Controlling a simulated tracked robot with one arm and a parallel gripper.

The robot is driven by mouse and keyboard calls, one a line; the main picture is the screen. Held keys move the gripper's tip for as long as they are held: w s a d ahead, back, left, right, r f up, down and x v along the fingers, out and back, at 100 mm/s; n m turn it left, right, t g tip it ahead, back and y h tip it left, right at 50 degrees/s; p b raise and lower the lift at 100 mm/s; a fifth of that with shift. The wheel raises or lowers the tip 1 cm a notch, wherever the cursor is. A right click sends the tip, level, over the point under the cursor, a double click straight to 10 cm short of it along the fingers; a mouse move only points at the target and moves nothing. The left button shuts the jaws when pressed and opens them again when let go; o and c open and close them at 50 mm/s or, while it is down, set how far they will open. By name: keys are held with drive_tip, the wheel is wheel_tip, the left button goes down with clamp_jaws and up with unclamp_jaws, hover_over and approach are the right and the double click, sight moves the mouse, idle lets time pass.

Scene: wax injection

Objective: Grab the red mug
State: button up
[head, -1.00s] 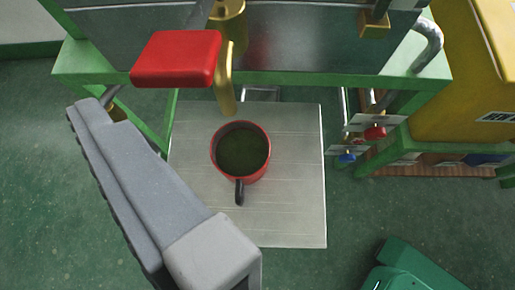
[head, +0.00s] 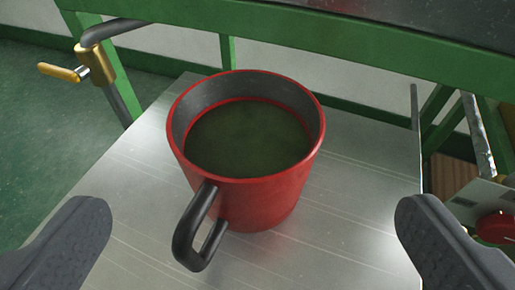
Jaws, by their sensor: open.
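The red mug (head: 262,197) stands upright in the middle of the head view on a flat metal plate (head: 350,165). It has a dark inside and holds a dark green liquid (head: 248,137). Its black handle (head: 190,228) points toward me and slightly left. My gripper (head: 252,232) is open, with one grey finger at the lower left and the other at the lower right. The mug lies between and a little beyond the two fingers, and neither touches it.
A green frame (head: 340,38) crosses behind the mug. A brass valve (head: 90,62) on a pipe is at the upper left. A red knob (head: 495,228) is at the right edge. The plate around the mug is clear.

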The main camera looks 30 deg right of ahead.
sight(237, 176)
drive_tip(key=shift+a+f+b+x, duration=0.15)
drive_tip(key=shift+b+x, duration=0.5)
drive_tip(key=shift+x, duration=1.4)
drive_tip(key=shift+a+f+b+x, duration=0.15)
drive_tip(key=shift+b+x, duration=0.5)
drive_tip(key=shift+x, duration=1.4)
drive_tip(key=c, duration=1.3)
drive_tip(key=shift+r, duration=0.15)
